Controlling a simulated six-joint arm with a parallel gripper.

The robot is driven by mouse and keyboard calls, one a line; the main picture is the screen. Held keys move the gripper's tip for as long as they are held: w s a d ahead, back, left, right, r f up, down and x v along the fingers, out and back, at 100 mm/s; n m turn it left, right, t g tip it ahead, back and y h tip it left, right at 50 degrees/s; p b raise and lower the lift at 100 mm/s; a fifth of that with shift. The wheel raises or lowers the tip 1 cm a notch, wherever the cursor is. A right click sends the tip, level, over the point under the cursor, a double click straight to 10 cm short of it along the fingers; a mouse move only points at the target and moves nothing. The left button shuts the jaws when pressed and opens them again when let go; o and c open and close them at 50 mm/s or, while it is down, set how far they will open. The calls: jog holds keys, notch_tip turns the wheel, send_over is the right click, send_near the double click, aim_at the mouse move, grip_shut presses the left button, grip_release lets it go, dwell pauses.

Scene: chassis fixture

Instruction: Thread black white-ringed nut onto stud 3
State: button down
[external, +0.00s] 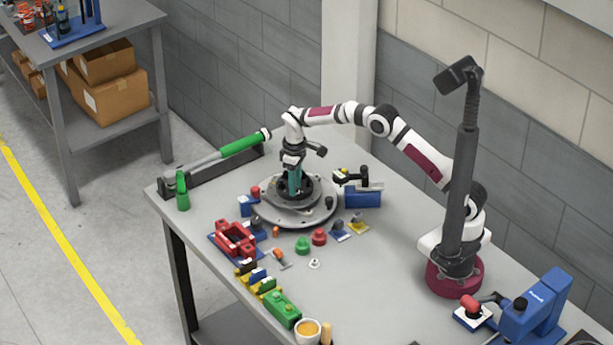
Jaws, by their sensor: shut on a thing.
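My gripper (296,187) points straight down at the dark hub (308,191) of the round grey chassis fixture (278,217). Its teal fingers are shut on a small part low at the hub. That part is too small and too covered to identify, so I cannot tell whether it is the black white-ringed nut. The studs are too small to tell apart, and stud 3 cannot be picked out. I cannot tell whether the held part touches a stud.
A blue clamp block (362,198) stands close right of the fixture. A red part (235,238), a green nut (302,245), a red nut (319,236) and a white ring (314,263) lie in front. A green-handled torque wrench (240,146) rests behind left. The right middle of the table is clear.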

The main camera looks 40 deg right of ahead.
jog(key=m, duration=0.3)
jog(key=shift+w+d+f+m, duration=0.1)
jog(key=shift+m, duration=2.2)
jog(key=m, duration=0.3)
jog(key=shift+f, duration=0.1)
jog(key=m, duration=0.4)
jog(key=c, duration=0.5)
grip_release()
notch_tip(320, 180, up, 7)
jog(key=shift+r, duration=0.5)
